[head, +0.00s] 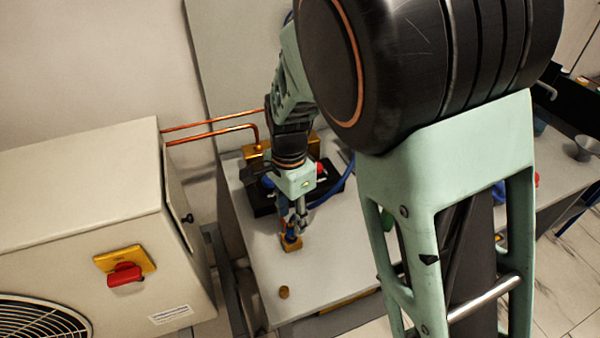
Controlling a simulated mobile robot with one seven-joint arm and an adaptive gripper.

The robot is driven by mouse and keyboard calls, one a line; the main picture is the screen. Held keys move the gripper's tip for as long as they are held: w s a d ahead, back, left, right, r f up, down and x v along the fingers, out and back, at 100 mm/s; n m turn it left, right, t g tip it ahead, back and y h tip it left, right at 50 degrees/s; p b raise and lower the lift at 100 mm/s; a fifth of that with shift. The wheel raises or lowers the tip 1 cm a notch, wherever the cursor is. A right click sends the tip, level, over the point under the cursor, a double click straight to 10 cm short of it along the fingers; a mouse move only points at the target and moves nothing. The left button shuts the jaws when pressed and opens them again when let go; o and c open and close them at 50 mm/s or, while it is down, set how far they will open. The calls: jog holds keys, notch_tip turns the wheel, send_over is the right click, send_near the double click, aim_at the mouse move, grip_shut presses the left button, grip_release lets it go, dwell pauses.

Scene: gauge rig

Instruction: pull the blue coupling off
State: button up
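The blue coupling (290,237) shows as a small patch of blue on top of a small brass fitting (291,245) on the grey bench top. My gripper (294,225) points down at the coupling, its fingers right at it and covering part of it. The fingers are small and overlap the coupling here, so I cannot tell whether they touch it or how far apart they are. A blue hose (334,193) curves behind my gripper; where it ends is hidden.
A black gauge base (262,200) with red and blue parts stands behind my gripper, partly hidden. Copper pipes (212,127) run left to a beige unit (85,200) with a red switch (125,274). A brass cap (284,292) stands near the front of the bench (330,255).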

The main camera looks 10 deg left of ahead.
aim_at(291, 220)
jog(key=shift+f, duration=2.15)
grip_shut()
